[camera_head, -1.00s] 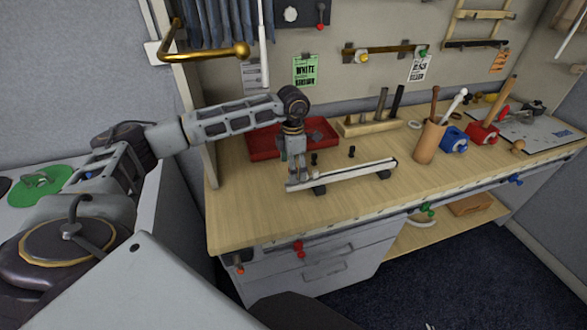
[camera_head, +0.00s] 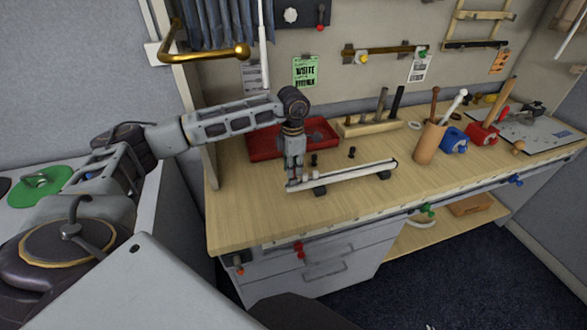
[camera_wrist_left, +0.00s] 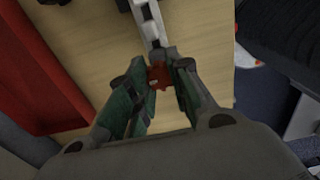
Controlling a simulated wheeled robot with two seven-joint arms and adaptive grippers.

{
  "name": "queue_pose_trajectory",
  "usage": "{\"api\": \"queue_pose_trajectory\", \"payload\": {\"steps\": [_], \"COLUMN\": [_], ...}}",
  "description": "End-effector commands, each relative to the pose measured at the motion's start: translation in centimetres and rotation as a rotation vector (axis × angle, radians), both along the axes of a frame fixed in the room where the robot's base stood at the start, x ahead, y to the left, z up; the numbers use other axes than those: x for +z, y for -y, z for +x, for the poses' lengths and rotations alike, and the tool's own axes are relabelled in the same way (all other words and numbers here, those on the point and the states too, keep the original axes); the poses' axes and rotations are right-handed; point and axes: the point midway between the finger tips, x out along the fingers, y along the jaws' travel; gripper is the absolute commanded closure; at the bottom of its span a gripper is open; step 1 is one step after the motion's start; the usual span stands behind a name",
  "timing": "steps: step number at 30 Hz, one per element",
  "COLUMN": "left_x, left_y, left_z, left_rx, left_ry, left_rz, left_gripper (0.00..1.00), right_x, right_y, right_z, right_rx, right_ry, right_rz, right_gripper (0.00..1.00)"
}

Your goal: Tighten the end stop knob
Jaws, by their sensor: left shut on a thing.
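My left gripper (camera_head: 293,181) points down over the left end of a white rail (camera_head: 345,175) on the wooden bench. In the left wrist view the fingers of my left gripper (camera_wrist_left: 158,88) are closed around a small red knob (camera_wrist_left: 158,75) at the end of the rail (camera_wrist_left: 149,25). In the head view the gripper hides the knob. The rail lies on dark feet, one near each end. My right gripper is not in view.
A red tray (camera_head: 322,136) lies behind the gripper. Small black knobs (camera_head: 314,159) stand between tray and rail. A wooden block with dark bars (camera_head: 372,126) and a tool cup (camera_head: 429,143) stand farther right. The bench's front left surface (camera_head: 245,215) is clear.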

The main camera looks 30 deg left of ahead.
Motion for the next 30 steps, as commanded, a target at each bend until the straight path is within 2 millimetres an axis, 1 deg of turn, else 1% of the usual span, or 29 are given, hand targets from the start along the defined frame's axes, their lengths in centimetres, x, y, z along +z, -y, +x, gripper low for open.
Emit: {"api": "queue_pose_trajectory", "payload": {"steps": [8, 23, 30], "left_x": [0.0, -0.1, -0.1], "left_y": [0.0, 0.0, 0.0], "left_z": [0.0, 0.0, 0.0], "left_rx": [-0.032, -0.305, -0.441], "left_ry": [0.000, 0.001, 0.000], "left_rz": [0.000, -0.001, 0.000], "left_gripper": [0.97, 0.97, 0.97], "right_x": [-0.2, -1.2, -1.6], "right_y": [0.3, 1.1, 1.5], "right_z": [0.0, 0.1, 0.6], "right_rx": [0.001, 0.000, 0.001], "right_ry": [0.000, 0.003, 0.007], "right_rz": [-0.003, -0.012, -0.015], "right_gripper": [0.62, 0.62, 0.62]}}
